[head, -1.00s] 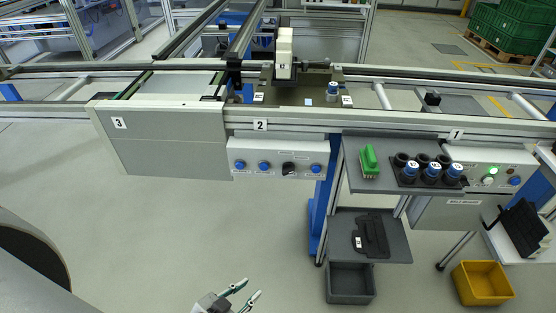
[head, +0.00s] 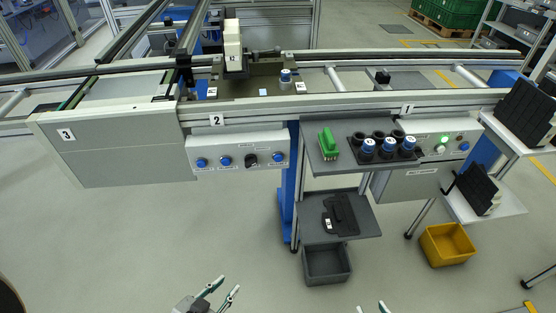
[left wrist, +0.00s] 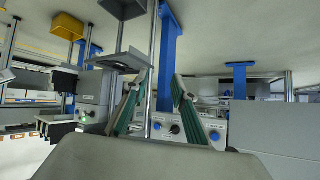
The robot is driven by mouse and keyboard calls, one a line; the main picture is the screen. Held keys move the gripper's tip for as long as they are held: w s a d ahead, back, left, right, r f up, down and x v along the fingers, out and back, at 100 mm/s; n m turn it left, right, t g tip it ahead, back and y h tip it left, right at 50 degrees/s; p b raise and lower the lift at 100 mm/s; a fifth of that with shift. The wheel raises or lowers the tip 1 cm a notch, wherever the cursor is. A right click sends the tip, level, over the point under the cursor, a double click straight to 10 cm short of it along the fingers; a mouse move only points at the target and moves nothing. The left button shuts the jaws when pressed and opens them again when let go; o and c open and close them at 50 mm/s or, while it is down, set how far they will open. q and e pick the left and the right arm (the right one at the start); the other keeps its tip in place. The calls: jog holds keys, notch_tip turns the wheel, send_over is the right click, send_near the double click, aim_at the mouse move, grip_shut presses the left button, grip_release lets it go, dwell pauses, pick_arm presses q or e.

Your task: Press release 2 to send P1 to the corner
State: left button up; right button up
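The station 2 control panel (head: 238,154) hangs under the line, with several blue buttons (head: 278,157) and a black knob (head: 251,160); its labels are too small to read. It also shows in the left wrist view (left wrist: 180,126), between my fingers. A dark pallet (head: 264,82) stands on the line above the panel, with a blue-topped part on it; I cannot read its tags. My left gripper (head: 222,291) is open and empty, low in front of the panel and apart from it; it also shows in the left wrist view (left wrist: 158,95). My right gripper (head: 371,307) shows only two separated fingertips.
A grey shelf (head: 318,167) right of the panel carries a green part (head: 328,144) and a holder with blue-topped parts. Below are a grey bin (head: 327,265) and a yellow bin (head: 447,244). The station 1 panel (head: 425,150) has a lit button. The floor before panel 2 is clear.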

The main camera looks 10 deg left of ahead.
pick_arm(q)
grip_shut()
dwell(1.2)
